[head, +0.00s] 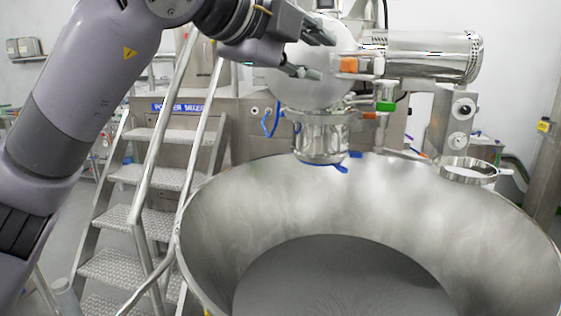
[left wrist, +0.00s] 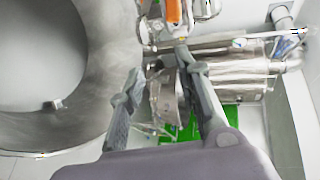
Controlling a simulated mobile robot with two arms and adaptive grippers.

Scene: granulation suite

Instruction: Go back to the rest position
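My left gripper (head: 322,57) is at the upper middle of the head view, with its arm coming in from the left. Its two fingers are apart and no object is held between them. In the left wrist view the gripper (left wrist: 158,62) also shows open, with metal machine parts behind the gap. In the head view it appears in front of a rounded steel housing, near an orange part (head: 348,64); I cannot tell whether it touches anything. My right gripper is in neither view.
A large open steel bowl (head: 205,228) fills the lower right. A horizontal steel cylinder (head: 425,55) and a green part (head: 385,106) lie right of the gripper. Metal steps with handrails (head: 128,174) stand at the left behind my arm.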

